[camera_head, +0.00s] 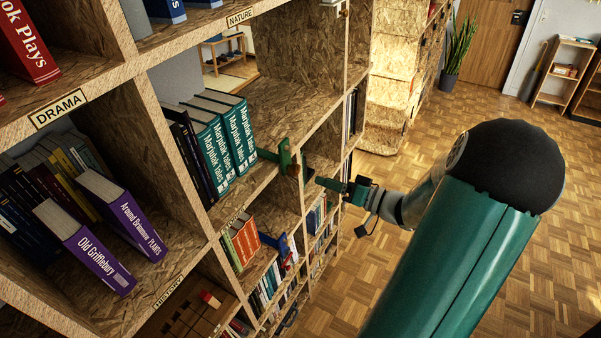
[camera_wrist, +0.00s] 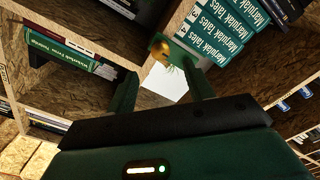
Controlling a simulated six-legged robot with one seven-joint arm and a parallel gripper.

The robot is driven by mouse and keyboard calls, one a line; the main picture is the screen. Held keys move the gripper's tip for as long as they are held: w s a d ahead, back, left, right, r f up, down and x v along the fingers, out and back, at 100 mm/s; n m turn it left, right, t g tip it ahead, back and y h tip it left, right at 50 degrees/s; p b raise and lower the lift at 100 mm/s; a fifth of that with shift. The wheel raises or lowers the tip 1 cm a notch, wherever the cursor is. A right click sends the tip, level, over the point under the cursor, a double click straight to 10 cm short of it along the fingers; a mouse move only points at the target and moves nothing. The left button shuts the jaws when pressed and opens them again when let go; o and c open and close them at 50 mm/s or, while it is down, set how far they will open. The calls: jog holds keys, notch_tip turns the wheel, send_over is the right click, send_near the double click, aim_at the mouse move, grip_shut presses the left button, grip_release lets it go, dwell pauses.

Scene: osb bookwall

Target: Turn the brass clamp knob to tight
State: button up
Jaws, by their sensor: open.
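The brass clamp knob (camera_head: 294,170) sits on a green clamp (camera_head: 284,155) at the front edge of the shelf board, right of the green Marpduk Tales books. In the wrist view the knob (camera_wrist: 161,50) shows gold on the clamp's green plate (camera_wrist: 187,57), just beyond the fingertips. My gripper (camera_head: 314,174) is open and empty, a short way right of the knob. In the wrist view my gripper (camera_wrist: 161,74) has its two green fingers spread, with the knob ahead between their lines. I see no contact with the knob. Its tightness cannot be told.
The Marpduk Tales books (camera_head: 227,140) stand left of the clamp; they also show in the wrist view (camera_wrist: 222,25). A shelf upright stands close behind the clamp. A blue object (camera_head: 275,243) sits on the shelf below. The parquet floor (camera_head: 400,270) is open right of the bookwall.

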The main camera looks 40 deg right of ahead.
aim_at(298, 171)
jog(key=x, duration=0.9)
jog(key=c, duration=1)
